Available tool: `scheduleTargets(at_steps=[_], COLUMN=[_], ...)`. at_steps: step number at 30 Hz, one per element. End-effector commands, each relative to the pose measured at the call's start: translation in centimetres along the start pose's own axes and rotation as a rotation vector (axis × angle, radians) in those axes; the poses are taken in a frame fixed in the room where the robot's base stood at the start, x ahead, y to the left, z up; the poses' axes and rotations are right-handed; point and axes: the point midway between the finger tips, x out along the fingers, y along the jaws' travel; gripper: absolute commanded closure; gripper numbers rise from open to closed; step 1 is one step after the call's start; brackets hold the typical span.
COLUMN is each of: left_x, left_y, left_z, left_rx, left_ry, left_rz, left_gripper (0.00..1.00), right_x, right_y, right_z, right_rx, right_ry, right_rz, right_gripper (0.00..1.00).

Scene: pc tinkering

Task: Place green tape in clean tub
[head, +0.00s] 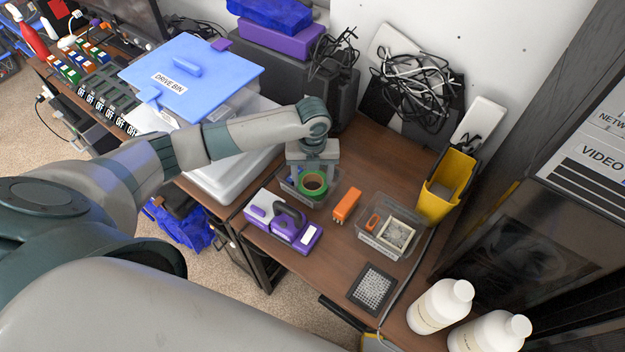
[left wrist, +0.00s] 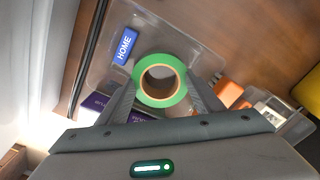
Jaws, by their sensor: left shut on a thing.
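The green tape (head: 304,188) is a roll with a tan core, and it also shows in the left wrist view (left wrist: 160,101). My left gripper (head: 313,180) points down and is shut on the roll, with a finger on each side in the left wrist view (left wrist: 163,88). The roll is in or just above a clear tub (left wrist: 190,47); I cannot tell whether it touches the bottom. A blue HOME piece (left wrist: 125,46) lies in that tub. Another clear tub (head: 413,250) stands to the right, with a label too small to read. My right gripper is out of view.
A purple and grey device (head: 283,222) and an orange block (head: 346,205) stand near the gripper. The right tub holds a pale square part (head: 396,235) and a small orange piece. A dark grid (head: 372,288), yellow bin (head: 440,190) and white bottles (head: 440,306) are farther right.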

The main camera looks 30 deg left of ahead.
Motion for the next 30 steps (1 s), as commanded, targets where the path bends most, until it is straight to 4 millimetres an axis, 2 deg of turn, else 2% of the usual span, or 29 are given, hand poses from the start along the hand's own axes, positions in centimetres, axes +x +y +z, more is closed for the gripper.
scheduleTargets(at_steps=[5, 17, 18, 30], left_x=[1.4, 1.8, 1.7, 1.4], left_y=[0.0, 0.0, 0.0, 0.0], left_z=[0.0, 0.0, 0.0, 0.0], left_rx=[-0.001, 0.0, 0.0, 0.001], left_ry=[0.0, -0.001, -0.001, -0.001], left_rz=[0.0, 0.0, 0.0, 0.0], left_gripper=[0.64, 0.64, 0.32, 0.32], right_x=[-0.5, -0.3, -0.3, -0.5], right_y=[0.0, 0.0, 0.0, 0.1], right_z=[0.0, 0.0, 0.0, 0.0], right_rx=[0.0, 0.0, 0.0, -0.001], right_ry=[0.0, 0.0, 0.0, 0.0], right_rz=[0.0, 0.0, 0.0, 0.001], right_gripper=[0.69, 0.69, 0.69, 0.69])
